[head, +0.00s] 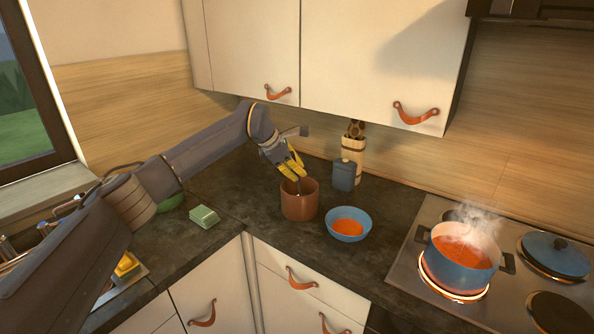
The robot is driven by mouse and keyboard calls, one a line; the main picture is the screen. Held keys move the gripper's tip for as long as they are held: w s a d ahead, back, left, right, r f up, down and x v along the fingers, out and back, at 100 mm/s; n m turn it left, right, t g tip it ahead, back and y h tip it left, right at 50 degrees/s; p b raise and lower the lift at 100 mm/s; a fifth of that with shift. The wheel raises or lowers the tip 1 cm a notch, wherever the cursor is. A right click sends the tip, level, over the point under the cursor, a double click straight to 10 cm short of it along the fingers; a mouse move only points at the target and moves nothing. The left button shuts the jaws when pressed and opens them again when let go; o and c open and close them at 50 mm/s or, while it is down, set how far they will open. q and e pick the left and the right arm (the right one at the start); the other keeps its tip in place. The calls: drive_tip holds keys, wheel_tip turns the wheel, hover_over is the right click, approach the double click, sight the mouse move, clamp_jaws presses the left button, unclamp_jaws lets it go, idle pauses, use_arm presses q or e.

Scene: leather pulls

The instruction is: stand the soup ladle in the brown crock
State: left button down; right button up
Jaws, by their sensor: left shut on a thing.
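The brown crock (299,204) stands upright on the dark counter in the middle of the head view. My left gripper (296,175), with yellow fingers, points down right above the crock's mouth. It is shut on what looks like the soup ladle (299,187), of which only a thin, light piece shows below the fingertips at the crock's opening. The rest of the ladle is hidden by the gripper and the crock wall. I cannot tell whether it touches the crock's bottom. My right gripper is not in view.
A blue bowl (348,224) of orange soup sits close right of the crock. A blue canister (344,175) and a light wooden holder (353,158) stand behind. A steaming pot (459,266) is on the hob. A green block (204,217) lies left. Cabinets (385,50) hang above.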

use_arm(q)
drive_tip(key=shift+f, duration=0.15)
idle(0.5)
drive_tip(key=c, duration=1.3)
unclamp_jaws()
drive_tip(key=v, duration=1.2)
wheel_tip(320, 180, up, 3)
